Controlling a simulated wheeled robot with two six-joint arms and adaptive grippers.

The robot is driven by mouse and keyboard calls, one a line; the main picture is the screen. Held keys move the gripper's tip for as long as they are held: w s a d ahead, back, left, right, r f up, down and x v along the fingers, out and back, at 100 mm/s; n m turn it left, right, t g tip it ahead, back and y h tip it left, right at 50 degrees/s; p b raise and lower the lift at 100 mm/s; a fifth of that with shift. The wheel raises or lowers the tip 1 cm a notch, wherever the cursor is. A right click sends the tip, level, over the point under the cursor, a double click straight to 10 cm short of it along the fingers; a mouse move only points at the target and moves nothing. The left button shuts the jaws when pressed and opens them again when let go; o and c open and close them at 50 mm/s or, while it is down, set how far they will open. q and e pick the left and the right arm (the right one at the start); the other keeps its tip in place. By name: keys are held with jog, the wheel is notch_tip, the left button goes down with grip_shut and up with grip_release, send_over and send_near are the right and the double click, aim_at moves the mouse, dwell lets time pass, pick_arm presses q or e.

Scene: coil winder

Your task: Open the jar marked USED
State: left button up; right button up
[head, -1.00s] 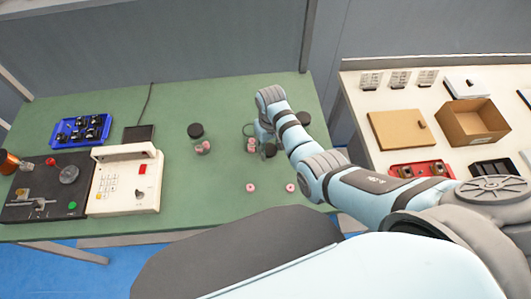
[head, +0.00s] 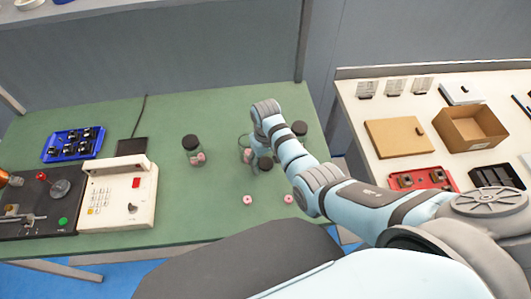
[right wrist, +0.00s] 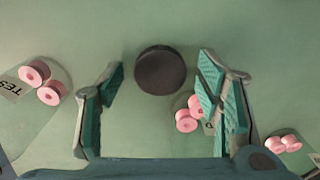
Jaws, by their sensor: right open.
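My right gripper (right wrist: 160,100) is open and points down over the green bench. A round dark lid (right wrist: 160,70) shows between its fingers in the right wrist view, with no finger seen touching it. A clear jar's pink spools (right wrist: 187,118) and part of a label sit close by, partly behind the right-hand finger. Another jar (right wrist: 45,85), with a label reading "TES", is at the left; more pink spools (right wrist: 283,143) show at the right. In the head view a dark-lidded jar (head: 192,150) stands left of my gripper. I cannot read the word USED anywhere. My left gripper is out of view.
Another dark lid (head: 300,128) shows behind my right arm. Two loose pink spools (head: 247,199) (head: 287,198) lie on the bench's near side. A white keypad unit (head: 118,198) and a blue tray (head: 45,157) are at left. A white table (head: 360,175) with boxes stands at right.

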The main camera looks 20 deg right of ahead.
aim_at(266, 163)
notch_tip(266, 163, up, 12)
jog(key=p, duration=0.3)
